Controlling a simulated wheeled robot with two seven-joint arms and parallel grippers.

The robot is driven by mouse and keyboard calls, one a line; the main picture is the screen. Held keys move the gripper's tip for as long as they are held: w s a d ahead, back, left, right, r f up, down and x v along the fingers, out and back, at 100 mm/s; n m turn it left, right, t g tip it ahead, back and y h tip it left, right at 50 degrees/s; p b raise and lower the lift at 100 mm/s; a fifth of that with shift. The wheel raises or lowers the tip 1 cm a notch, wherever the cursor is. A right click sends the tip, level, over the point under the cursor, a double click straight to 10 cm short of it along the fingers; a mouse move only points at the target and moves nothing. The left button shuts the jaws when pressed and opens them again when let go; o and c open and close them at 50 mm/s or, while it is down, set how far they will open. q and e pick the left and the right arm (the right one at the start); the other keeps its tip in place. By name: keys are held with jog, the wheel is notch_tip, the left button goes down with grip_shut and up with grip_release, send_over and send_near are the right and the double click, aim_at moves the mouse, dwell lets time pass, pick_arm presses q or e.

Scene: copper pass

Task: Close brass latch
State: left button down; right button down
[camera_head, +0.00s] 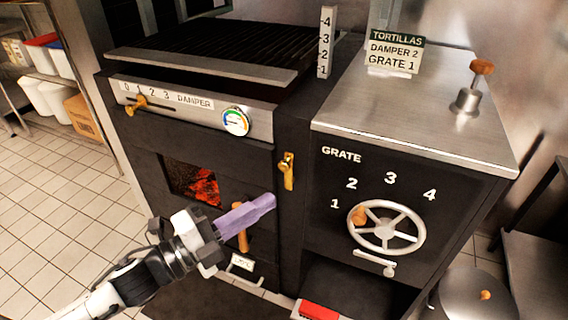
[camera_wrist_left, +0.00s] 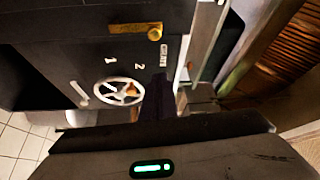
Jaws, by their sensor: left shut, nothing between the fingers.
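The brass latch (camera_head: 287,171) is a small upright brass piece on the dark front of the grill, at the right edge of the firebox door (camera_head: 200,150). Glowing embers (camera_head: 197,184) show in the door's window, and a wooden handle (camera_head: 242,241) is low on the door. My left gripper (camera_head: 268,201), with lilac fingers, is shut and empty, in front of the door, below and left of the latch. In the left wrist view the latch (camera_wrist_left: 130,28) is a brass bar with a round knob, apart from my dark fingers (camera_wrist_left: 158,92). My right gripper is out of view.
A spoked grate wheel (camera_head: 386,228) with numbers stands right of the latch; it also shows in the left wrist view (camera_wrist_left: 118,91). A damper lever (camera_head: 137,104) and round gauge (camera_head: 235,122) are above. A red block (camera_head: 319,311) is low in front. Tiled floor (camera_head: 60,220) is free at left.

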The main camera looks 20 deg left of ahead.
pick_arm(q)
send_over(286, 176)
jog(key=s+d, duration=0.2)
jog(key=s, duration=0.4)
jog(key=shift+w+a, duration=0.2)
jog(key=shift+w, duration=0.05)
dwell(0.3)
